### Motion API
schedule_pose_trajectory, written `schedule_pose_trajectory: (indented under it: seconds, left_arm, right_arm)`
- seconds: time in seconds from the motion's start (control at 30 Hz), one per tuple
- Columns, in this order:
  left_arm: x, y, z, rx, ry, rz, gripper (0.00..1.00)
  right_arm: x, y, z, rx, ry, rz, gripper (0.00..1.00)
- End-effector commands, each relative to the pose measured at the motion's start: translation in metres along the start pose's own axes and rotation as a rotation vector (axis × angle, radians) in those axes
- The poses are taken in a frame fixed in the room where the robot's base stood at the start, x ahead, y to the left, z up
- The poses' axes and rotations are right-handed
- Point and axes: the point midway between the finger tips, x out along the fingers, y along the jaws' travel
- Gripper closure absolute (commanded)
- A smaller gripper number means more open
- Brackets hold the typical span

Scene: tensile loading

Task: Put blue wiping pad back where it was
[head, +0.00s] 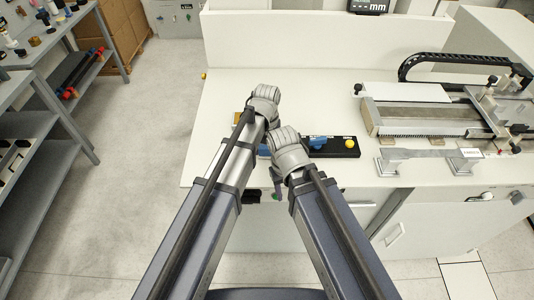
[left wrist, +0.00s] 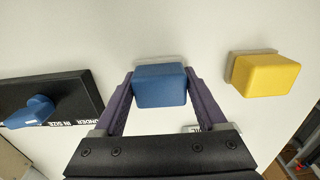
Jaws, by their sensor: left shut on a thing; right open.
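The blue wiping pad (left wrist: 160,86) is a small blue block. In the left wrist view it sits between the two purple fingers of my left gripper (left wrist: 158,92), which is shut on it. Whether the pad touches the white bench top cannot be told. In the head view my left gripper (head: 264,94) is over the bench near its left part, and its body hides the pad. My right gripper (head: 287,140) is lower, over the bench's front part beside the black board; its fingers are mostly hidden there.
A yellow pad (left wrist: 268,75) lies right of the blue one in the left wrist view. A black board (head: 342,149) with a blue-handled piece (head: 318,142) and a yellow knob (head: 350,142) lies right of my right gripper. A testing machine (head: 420,115) fills the bench's right side.

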Motion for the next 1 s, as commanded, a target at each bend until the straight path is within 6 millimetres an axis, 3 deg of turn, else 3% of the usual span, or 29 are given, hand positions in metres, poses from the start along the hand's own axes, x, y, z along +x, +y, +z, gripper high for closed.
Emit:
schedule_pose_trajectory:
  seconds: [0.4, 0.43, 0.63, 1.0]
  left_arm:
    - [0.0063, 0.0000, 0.0000, 0.000, 0.000, 0.000, 0.78]
    - [0.0045, 0.0000, 0.0000, 0.000, 0.000, 0.000, 0.23]
    - [0.0042, 0.0000, 0.0000, 0.000, 0.000, 0.000, 0.00]
    - [0.0009, 0.0000, 0.0000, 0.000, 0.000, 0.000, 0.00]
  right_arm:
    - [0.0063, -0.0006, -0.0004, 0.000, 0.000, 0.000, 0.50]
    - [0.0045, -0.0004, -0.0003, 0.000, 0.000, 0.000, 0.50]
    - [0.0041, -0.0004, -0.0002, 0.000, 0.000, 0.000, 0.50]
    - [0.0009, -0.0001, -0.0001, 0.000, 0.000, 0.000, 0.50]
